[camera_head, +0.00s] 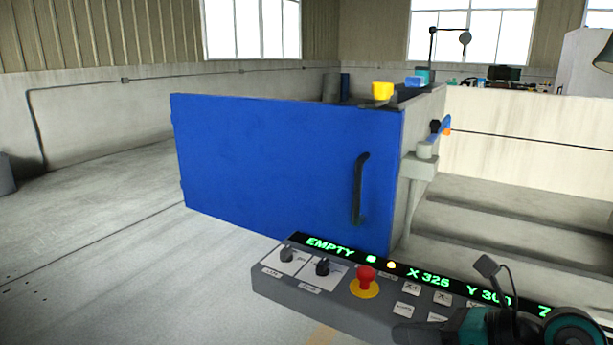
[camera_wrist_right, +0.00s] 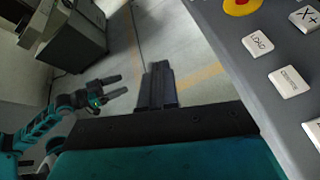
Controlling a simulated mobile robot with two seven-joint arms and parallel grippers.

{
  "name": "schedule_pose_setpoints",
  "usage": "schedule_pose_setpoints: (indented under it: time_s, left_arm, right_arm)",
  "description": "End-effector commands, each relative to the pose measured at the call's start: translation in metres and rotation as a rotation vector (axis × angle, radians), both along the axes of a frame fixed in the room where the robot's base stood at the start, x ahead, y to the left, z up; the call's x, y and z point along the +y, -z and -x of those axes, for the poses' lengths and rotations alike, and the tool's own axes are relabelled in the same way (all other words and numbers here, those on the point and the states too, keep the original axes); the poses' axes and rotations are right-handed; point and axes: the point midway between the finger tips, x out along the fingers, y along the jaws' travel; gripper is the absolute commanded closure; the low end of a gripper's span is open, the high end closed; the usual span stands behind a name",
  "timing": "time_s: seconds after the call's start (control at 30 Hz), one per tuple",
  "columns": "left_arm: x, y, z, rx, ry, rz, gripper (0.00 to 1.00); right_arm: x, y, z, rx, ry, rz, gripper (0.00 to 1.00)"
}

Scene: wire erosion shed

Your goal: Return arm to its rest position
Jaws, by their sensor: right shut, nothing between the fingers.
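My right gripper (camera_head: 400,333) is low in the head view, in front of the lower edge of a grey control panel (camera_head: 330,300). In the right wrist view its dark fingers (camera_wrist_right: 158,75) are together, with nothing between them and bare floor behind. The panel also shows at the right of that view (camera_wrist_right: 262,75), beside the fingers; I cannot tell whether they touch it. My left gripper (camera_wrist_right: 115,86) is at the left of the right wrist view, its two fingers apart and empty. It is outside the head view.
The panel has a red stop button (camera_head: 366,280), two black knobs and a display reading EMPTY, X 325. Behind it stands a blue door (camera_head: 280,165) with a dark handle (camera_head: 359,190). A yellow cup (camera_head: 382,91) is above the door.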

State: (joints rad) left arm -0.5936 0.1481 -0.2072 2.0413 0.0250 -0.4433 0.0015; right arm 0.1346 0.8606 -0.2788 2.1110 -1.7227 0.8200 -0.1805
Motion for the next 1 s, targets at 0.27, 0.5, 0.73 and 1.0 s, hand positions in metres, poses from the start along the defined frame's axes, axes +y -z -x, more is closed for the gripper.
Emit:
schedule_pose_setpoints:
  time_s: [0.27, 0.5, 0.73, 1.0]
  left_arm:
    - [0.011, -0.017, 0.006, 0.010, -0.022, -0.016, 0.36]
    - [0.016, -0.028, 0.011, 0.012, -0.027, -0.030, 0.36]
    - [0.022, -0.037, 0.012, 0.008, -0.035, -0.041, 0.36]
    - [0.027, -0.036, 0.015, 0.009, -0.041, -0.048, 0.36]
  right_arm:
    - [0.028, -0.031, 0.009, 0.469, 0.303, -0.966, 1.00]
    - [-0.017, 0.033, 0.013, 0.949, 0.847, -1.661, 1.00]
    - [-0.029, 0.136, 0.077, 1.376, 1.425, -2.068, 1.00]
    - [-0.018, 0.176, 0.119, -1.535, -1.650, 2.142, 1.00]
